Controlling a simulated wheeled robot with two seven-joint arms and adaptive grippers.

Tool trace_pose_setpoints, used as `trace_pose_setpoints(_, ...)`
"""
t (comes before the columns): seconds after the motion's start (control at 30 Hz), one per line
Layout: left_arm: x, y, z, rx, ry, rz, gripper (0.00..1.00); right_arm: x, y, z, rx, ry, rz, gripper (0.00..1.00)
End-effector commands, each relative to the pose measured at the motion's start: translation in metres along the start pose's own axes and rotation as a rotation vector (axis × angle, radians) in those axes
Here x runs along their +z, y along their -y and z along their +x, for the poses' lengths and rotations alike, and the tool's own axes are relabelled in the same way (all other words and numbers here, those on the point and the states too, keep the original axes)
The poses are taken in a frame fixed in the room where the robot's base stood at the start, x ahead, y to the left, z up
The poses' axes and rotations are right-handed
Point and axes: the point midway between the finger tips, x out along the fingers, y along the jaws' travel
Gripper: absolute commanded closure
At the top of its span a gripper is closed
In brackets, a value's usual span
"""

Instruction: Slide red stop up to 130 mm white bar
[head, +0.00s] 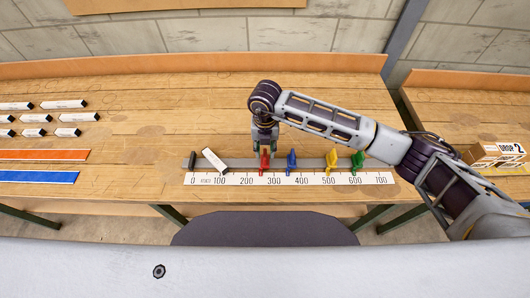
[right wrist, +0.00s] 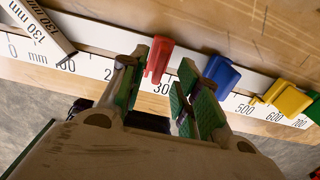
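The red stop (head: 264,162) stands on the grey rail behind the white scale, near the 250 mark. My right gripper (head: 264,142) is over it, pointing down. In the right wrist view its fingers (right wrist: 166,82) are apart, and the red stop (right wrist: 158,58) shows between and beyond their tips, with no grip on it visible. The 130 mm white bar (head: 214,160) lies slanted at the rail's left part, left of the red stop with a gap between. The bar (right wrist: 38,26) also shows at top left in the right wrist view. My left gripper is not in view.
A black end block (head: 192,161) stands at the rail's left end. Blue (head: 291,162), yellow (head: 332,160) and green (head: 357,161) stops stand right of the red one. Several labelled bars, an orange strip (head: 40,155) and a blue strip (head: 36,176) lie at left.

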Motion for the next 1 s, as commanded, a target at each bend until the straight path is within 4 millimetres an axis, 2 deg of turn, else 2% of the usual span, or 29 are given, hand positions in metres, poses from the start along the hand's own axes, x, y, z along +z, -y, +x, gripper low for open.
trace_pose_setpoints(0.1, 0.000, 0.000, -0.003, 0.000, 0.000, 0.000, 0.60, -0.001, 0.000, 0.015, -0.001, -0.003, -0.001, 0.68)
trace_pose_setpoints(0.3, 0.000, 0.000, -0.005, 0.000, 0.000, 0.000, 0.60, -0.001, 0.000, 0.032, 0.000, -0.002, 0.000, 0.68)
trace_pose_setpoints(0.73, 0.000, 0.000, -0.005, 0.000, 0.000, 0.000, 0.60, -0.001, 0.000, 0.038, 0.000, 0.000, -0.001, 0.68)
trace_pose_setpoints(1.0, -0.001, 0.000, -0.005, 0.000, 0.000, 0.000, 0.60, -0.001, 0.000, 0.037, 0.000, 0.000, -0.001, 1.00)
